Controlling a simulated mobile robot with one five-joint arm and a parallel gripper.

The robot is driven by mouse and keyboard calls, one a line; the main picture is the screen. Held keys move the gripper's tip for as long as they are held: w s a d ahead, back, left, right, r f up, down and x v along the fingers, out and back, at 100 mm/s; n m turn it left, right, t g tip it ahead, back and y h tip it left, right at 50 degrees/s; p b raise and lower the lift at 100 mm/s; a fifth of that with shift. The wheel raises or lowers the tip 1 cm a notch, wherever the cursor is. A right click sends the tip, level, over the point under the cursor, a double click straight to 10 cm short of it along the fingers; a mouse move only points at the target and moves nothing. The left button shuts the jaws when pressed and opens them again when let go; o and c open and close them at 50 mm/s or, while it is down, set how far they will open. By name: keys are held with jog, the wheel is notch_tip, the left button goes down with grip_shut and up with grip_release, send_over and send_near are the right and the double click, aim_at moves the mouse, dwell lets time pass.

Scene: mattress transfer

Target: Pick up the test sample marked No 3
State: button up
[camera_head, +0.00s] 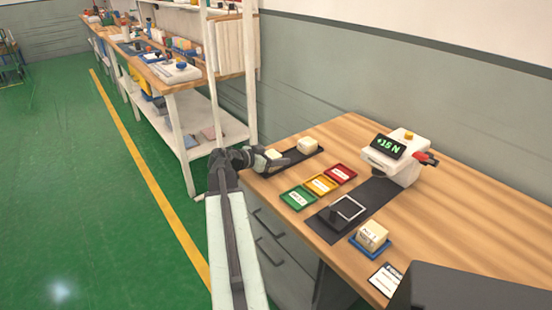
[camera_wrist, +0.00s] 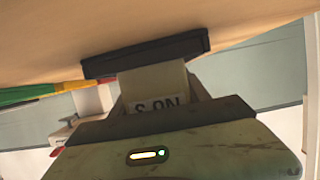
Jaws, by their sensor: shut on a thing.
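The sample in my gripper is a cream block (camera_wrist: 153,80) with a white label that appears upside down in the wrist view and seems to read "No 3". My gripper (camera_head: 270,160) is shut on it at the left end of the table. The fingers lie on both sides of the block. The wrist view appears inverted, and the block's far end is against or very near a dark strip (camera_wrist: 145,55). In the head view the block (camera_head: 273,154) is partly hidden by my gripper.
Another cream block (camera_head: 307,144) stands on the same dark strip, to the right. Green (camera_head: 298,197), yellow (camera_head: 321,184) and red (camera_head: 341,174) trays lie nearby. A block marked No 1 (camera_head: 373,235) sits on a blue tray.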

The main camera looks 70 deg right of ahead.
notch_tip(320, 180, up, 10)
jog(key=p, duration=0.9)
jog(key=shift+p, duration=0.4)
